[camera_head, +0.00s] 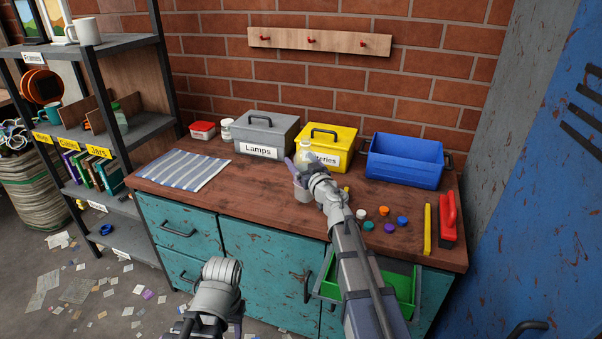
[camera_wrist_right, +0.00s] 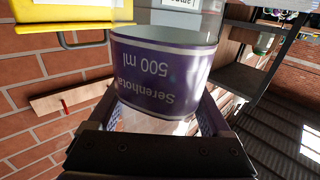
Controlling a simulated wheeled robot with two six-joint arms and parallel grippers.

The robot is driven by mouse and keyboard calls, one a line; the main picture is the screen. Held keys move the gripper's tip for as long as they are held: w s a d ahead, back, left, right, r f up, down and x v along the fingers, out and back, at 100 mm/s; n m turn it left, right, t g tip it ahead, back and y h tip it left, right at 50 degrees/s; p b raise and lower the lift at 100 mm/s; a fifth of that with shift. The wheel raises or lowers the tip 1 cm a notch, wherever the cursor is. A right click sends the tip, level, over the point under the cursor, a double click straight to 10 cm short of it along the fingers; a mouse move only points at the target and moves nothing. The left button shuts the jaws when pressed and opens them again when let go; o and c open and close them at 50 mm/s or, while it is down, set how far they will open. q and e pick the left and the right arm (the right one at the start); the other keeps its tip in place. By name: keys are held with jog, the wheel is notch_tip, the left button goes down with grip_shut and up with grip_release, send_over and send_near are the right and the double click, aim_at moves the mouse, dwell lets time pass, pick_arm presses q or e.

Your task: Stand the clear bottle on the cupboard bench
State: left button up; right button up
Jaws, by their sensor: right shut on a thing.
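The clear bottle (camera_head: 303,193) is above or on the wooden bench (camera_head: 255,205), in front of the yellow box. Its purple label and clear body (camera_wrist_right: 165,70) fill the middle of the right wrist view, the text upside down there. My right gripper (camera_head: 302,172) is shut on the bottle, a finger on each side. The bottle looks about upright. I cannot tell whether its base touches the bench. My left gripper (camera_head: 236,327) hangs low in front of the cupboard, mostly hidden behind its own wrist.
A grey Lamps box (camera_head: 265,130), a yellow box (camera_head: 340,140) and a blue bin (camera_head: 405,165) line the back. A striped cloth (camera_head: 185,171) lies left. Several coloured caps (camera_head: 383,211), a yellow bar (camera_head: 428,228) and a red tool (camera_head: 448,215) lie right. A drawer with a green tray (camera_head: 400,285) is open.

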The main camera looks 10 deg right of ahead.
pick_arm(q)
jog(key=shift+f+b, duration=0.8)
jog(key=shift+f, duration=0.45)
pick_arm(e)
jog(key=shift+f, duration=1.25)
jog(key=shift+f, duration=0.2)
pick_arm(q)
jog(key=shift+f, duration=0.15)
pick_arm(e)
jog(key=o, duration=1.5)
jog(key=shift+r, duration=0.15)
jog(key=shift+r, duration=0.15)
jog(key=s, duration=0.4)
jog(key=s+d, duration=0.1)
jog(key=s, duration=0.7)
jog(key=shift+d, duration=0.4)
pick_arm(q)
jog(key=shift+r, duration=0.25)
pick_arm(e)
jog(key=shift+w, duration=0.1)
